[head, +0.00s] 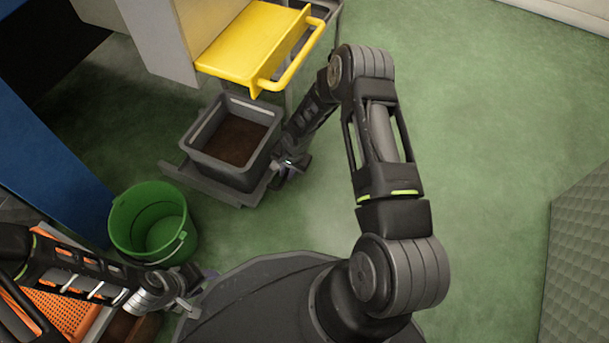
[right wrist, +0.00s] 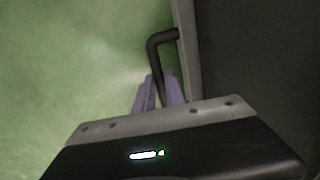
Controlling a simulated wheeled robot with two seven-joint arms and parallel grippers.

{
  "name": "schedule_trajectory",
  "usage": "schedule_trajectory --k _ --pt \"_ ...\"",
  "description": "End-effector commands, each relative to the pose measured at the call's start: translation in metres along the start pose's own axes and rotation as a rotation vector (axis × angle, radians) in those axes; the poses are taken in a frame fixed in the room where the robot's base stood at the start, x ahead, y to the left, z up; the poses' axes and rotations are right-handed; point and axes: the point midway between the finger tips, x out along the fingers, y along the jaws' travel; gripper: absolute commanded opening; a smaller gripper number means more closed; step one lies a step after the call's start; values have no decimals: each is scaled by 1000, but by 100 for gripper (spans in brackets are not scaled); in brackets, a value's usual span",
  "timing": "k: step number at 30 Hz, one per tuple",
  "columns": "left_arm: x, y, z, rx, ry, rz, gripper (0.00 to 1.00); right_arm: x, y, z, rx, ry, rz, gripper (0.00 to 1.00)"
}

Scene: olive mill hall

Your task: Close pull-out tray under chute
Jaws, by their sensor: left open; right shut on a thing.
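The grey pull-out tray (head: 190,184) sticks out low above the floor, below the yellow chute part (head: 250,45). A grey bin (head: 232,175) with brown material in it stands on the tray. My right gripper (head: 279,181) is at the tray's right front side. In the right wrist view its purple fingers (right wrist: 160,92) are shut on a dark bent handle bar (right wrist: 158,48) beside a grey edge. My left gripper (head: 203,292) is open and empty at the lower left, away from the tray.
A green bucket (head: 154,222) stands on the floor just left of the tray. An orange perforated crate (head: 62,306) lies at the lower left. A blue panel (head: 45,150) is at the left. Green floor to the right is clear up to a grey quilted block (head: 580,250).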

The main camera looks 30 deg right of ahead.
Motion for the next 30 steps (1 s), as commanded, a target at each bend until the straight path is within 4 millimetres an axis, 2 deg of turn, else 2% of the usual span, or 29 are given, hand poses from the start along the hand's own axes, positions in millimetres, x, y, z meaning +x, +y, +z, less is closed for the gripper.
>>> schedule_trajectory --k 1,4,10,16,27,28,30 --pt "10 -4 0 -1 1 1 44 8 -13 1 -6 1 -3 0" --pt "19 -7 -1 -2 1 3 44 12 -35 2 -5 1 -4 0" --pt "30 -11 -3 -3 3 6 44 16 -67 2 -2 0 -1 0" --pt "34 -13 -4 -4 3 8 44 17 -80 3 -1 -2 1 0" --pt "34 -13 -4 -4 3 8 44 16 -85 3 -1 0 -6 0" --pt "34 -13 -4 -4 3 8 44 16 -85 2 -1 0 -7 17" --pt "34 -13 -4 -4 3 8 44 16 -85 2 -1 0 -6 23"
